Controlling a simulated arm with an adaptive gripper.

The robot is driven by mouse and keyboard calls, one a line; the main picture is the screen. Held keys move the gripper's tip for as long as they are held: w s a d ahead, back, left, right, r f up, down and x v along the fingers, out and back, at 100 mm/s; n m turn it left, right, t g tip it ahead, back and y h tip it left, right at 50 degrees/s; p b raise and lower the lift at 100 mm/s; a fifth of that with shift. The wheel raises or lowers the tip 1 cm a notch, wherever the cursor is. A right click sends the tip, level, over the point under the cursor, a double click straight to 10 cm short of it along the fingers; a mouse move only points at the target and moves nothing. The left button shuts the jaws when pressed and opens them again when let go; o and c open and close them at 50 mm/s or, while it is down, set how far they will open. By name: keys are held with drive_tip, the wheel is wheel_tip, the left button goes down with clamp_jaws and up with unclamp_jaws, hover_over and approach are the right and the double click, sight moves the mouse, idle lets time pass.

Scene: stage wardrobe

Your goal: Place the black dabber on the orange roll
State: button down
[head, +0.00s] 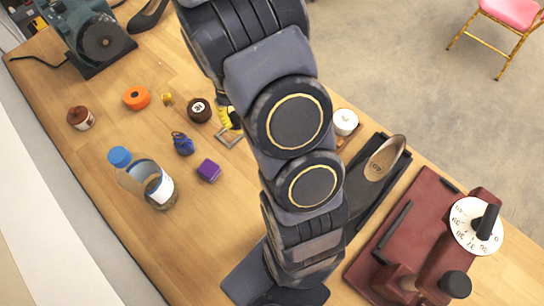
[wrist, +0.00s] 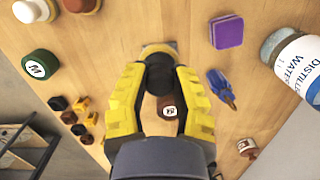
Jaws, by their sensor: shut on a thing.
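My gripper (wrist: 160,72) is shut on a dark, rounded thing, the black dabber (wrist: 159,80), held between its yellow fingertips in the wrist view. In the head view my gripper (head: 230,118) is mostly hidden behind my arm, and the dabber cannot be made out there. The orange roll (head: 136,98) lies flat on the table in the head view, well to the left of my gripper. I cannot see the roll in the wrist view.
A dark brown round jar (head: 199,110) lies between my gripper and the roll. A small gold thing (head: 167,99) is right of the roll, a brown-topped jar (head: 80,118) left. A blue bundle (head: 182,143), purple block (head: 209,170) and bottle (head: 160,188) stand nearer.

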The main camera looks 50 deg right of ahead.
drive_tip(key=shift+s+f, duration=0.7)
drive_tip(key=shift+s, duration=0.25)
drive_tip(key=shift+d+f, duration=0.1)
drive_tip(key=shift+f, duration=3.85)
drive_tip(key=shift+s+f, duration=0.1)
drive_tip(key=shift+f, duration=0.1)
drive_tip(key=c, duration=1)
unclamp_jaws()
drive_tip(key=shift+o, duration=0.2)
drive_tip(key=shift+r, duration=0.1)
